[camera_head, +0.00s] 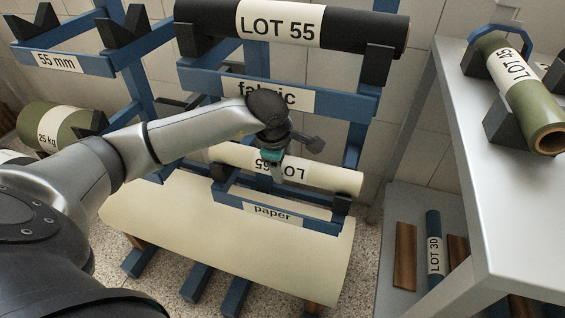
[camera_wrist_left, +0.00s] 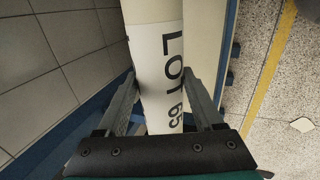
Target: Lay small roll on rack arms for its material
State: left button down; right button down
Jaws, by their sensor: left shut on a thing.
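A small cream roll with a white LOT 65 label (camera_head: 325,178) lies level along the blue rack arms marked paper (camera_head: 315,217). It is over their black cradles (camera_head: 342,203); I cannot tell whether it touches both. My left gripper (camera_head: 273,165) reaches down from above and is shut on this roll near its label. In the left wrist view the two fingers (camera_wrist_left: 165,85) stand on either side of the roll (camera_wrist_left: 152,50). The gripper and wrist hide part of the roll in the head view. My right gripper is not in view.
A dark LOT 55 roll (camera_head: 355,32) lies on the fabric arms (camera_head: 335,95) above. A large cream roll (camera_head: 200,235) is below the paper arms. Empty 55 mm arms (camera_head: 85,65) are at left. A grey table (camera_head: 500,215) at right holds a green LOT 45 roll (camera_head: 495,60).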

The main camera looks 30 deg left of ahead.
pick_arm(q)
jog(key=shift+f, duration=0.2)
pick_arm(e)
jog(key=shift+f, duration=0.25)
pick_arm(q)
grip_release()
jog(key=shift+f, duration=0.1)
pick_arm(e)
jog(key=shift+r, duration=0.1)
pick_arm(q)
jog(key=shift+s+r, duration=0.1)
jog(key=shift+r, duration=0.1)
jog(key=p+v, duration=0.5)
jog(key=v, duration=1)
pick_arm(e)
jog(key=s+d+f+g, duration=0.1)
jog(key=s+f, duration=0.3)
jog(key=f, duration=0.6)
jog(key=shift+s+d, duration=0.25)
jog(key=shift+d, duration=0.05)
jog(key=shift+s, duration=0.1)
